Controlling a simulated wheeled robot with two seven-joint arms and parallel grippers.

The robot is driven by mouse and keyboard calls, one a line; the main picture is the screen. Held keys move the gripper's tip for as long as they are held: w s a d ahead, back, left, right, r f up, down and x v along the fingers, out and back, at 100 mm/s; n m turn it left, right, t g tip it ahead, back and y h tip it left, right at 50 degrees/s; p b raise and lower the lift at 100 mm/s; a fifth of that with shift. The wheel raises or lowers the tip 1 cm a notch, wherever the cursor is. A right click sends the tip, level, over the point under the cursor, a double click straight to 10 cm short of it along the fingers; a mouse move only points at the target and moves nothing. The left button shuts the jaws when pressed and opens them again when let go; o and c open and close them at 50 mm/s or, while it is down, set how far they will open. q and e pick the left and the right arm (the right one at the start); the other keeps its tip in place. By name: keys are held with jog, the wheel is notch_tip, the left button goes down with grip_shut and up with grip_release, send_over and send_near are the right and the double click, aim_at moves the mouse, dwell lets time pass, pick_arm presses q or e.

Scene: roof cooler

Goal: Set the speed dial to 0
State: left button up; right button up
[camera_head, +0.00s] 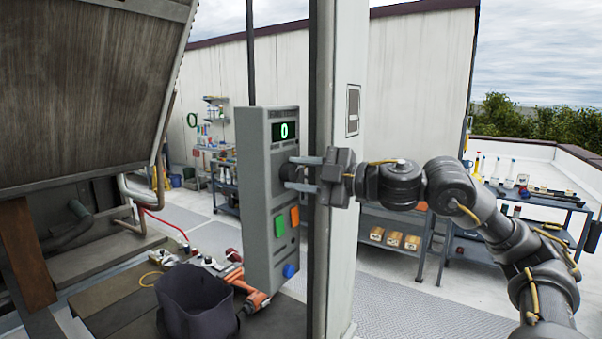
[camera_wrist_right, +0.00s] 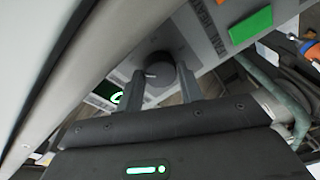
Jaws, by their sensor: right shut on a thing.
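The speed dial (camera_head: 287,172) is a dark round knob on the face of a grey control box (camera_head: 257,235) in the head view. The box's small display (camera_head: 285,131) reads 0 in green. My right gripper (camera_head: 292,173) comes in from the right and is shut on the dial, one finger above it and one below. In the right wrist view the dial (camera_wrist_right: 160,73) sits between the two fingertips of my right gripper (camera_wrist_right: 162,82). The display is partly hidden there behind a finger. My left gripper is not in view.
Below the dial are a green button (camera_head: 279,227), an orange button (camera_head: 295,216) and a blue knob (camera_head: 289,270). A pale post (camera_head: 340,260) stands right beside the box. A tool cart (camera_head: 530,195) stands at right.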

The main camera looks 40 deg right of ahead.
jog(key=n+p, duration=0.1)
jog(key=n, duration=0.2)
jog(key=n+h+p, duration=0.1)
jog(key=n, duration=0.1)
jog(key=shift+a+r+n+g, duration=0.1)
jog(key=shift+r+n+g, duration=0.05)
jog(key=shift+n+g, duration=0.2)
jog(key=shift+n+h+p, duration=0.3)
jog(key=shift+n+p, duration=0.4)
jog(key=shift+n, duration=1.35)
jog(key=shift+f, duration=0.2)
jog(key=o, duration=1)
jog(key=shift+r, duration=0.1)
